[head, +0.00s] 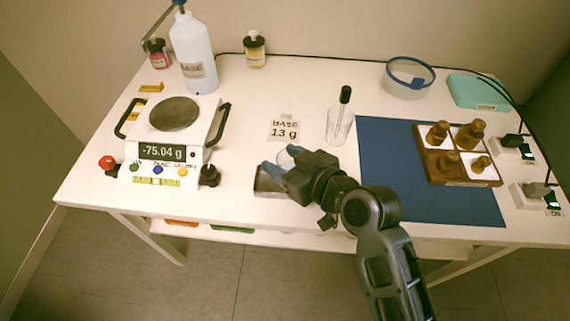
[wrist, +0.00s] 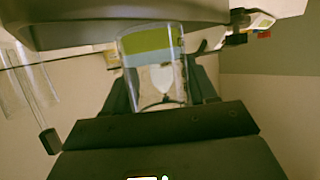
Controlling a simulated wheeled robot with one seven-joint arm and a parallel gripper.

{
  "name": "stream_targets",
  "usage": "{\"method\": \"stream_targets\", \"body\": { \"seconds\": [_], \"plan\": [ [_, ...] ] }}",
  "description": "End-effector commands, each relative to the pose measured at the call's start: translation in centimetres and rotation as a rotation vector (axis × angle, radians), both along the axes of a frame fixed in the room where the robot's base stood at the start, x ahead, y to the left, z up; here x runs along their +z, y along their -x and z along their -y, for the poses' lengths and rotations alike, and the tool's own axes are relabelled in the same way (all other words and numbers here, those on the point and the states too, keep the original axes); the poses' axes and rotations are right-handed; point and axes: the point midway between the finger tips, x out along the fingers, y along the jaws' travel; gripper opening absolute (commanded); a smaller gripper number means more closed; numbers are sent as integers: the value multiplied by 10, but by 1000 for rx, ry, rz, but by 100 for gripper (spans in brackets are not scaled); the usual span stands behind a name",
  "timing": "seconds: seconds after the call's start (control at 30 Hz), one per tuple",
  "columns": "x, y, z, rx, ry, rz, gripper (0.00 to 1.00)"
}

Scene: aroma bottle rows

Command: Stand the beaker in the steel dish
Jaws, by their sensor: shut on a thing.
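The clear beaker (head: 286,155) is held between the blue fingertips of my gripper (head: 280,163), which is shut on it. In the wrist view the beaker (wrist: 157,75) is between the fingers, with a yellow-green band near its base. The steel dish (head: 266,186) sits near the table's front edge, below my gripper, which partly hides it. In the wrist view, which looks inverted, the dish (wrist: 90,25) is a grey shape at the top, where the beaker's base end overlaps its edge. I cannot tell whether the beaker touches the dish.
A scale (head: 175,130) stands left of the dish. A glass with a dropper (head: 339,127) and a label card (head: 284,128) stand behind my gripper. A blue mat (head: 385,180) with a wooden bottle rack (head: 430,170) is at right.

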Motion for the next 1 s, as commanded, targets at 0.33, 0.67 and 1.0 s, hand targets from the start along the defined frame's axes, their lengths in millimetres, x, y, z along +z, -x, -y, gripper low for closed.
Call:
{"method": "stream_targets", "body": {
  "seconds": [0.33,0.67,1.0],
  "plan": [
    [-19,0,0,1,-1,0,25],
    [-28,0,0,0,0,0,25],
    [-37,1,1,0,6,-4,61]
  ]
}}
